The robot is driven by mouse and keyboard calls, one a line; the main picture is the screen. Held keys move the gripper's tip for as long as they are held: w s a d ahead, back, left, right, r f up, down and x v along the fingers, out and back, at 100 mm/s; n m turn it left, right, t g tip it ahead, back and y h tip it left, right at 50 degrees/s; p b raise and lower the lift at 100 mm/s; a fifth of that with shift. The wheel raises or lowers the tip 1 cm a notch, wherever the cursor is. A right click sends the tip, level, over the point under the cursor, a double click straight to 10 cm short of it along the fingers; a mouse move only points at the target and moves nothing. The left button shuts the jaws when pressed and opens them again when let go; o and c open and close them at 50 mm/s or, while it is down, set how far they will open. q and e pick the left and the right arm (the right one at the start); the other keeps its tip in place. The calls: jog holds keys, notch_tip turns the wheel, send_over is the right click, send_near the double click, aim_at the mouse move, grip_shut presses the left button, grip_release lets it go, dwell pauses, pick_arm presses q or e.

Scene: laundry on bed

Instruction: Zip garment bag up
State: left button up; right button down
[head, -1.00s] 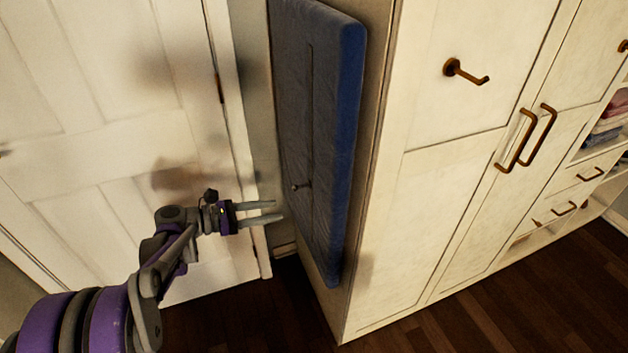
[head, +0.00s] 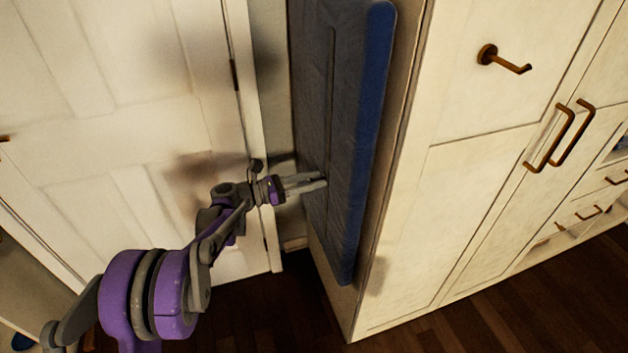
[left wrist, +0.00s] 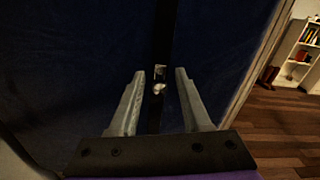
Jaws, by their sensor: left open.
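The blue garment bag (head: 355,160) hangs upright against the side of the white wardrobe. A dark vertical zipper line (head: 332,90) runs down its front face. In the left wrist view, the bag (left wrist: 90,60) fills most of the picture, and a small metal zipper pull (left wrist: 158,84) sits on the dark zipper strip (left wrist: 164,35). My left gripper (head: 322,181) is open at the lower part of the zipper. In the left wrist view, its fingers (left wrist: 158,76) stand on either side of the pull, apart from it. The head view hides the pull behind the fingers. My right gripper is not in view.
The white wardrobe (head: 450,200) stands right of the bag, with a protruding brass hook (head: 505,60) and brass handles (head: 560,135). A white panelled door (head: 110,120) is at the left. Dark wooden floor (head: 300,320) is clear below.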

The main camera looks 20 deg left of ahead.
pick_arm(q)
jog(key=shift+w+d, duration=0.15)
jog(key=shift+d, duration=0.05)
grip_shut()
dwell(1.4)
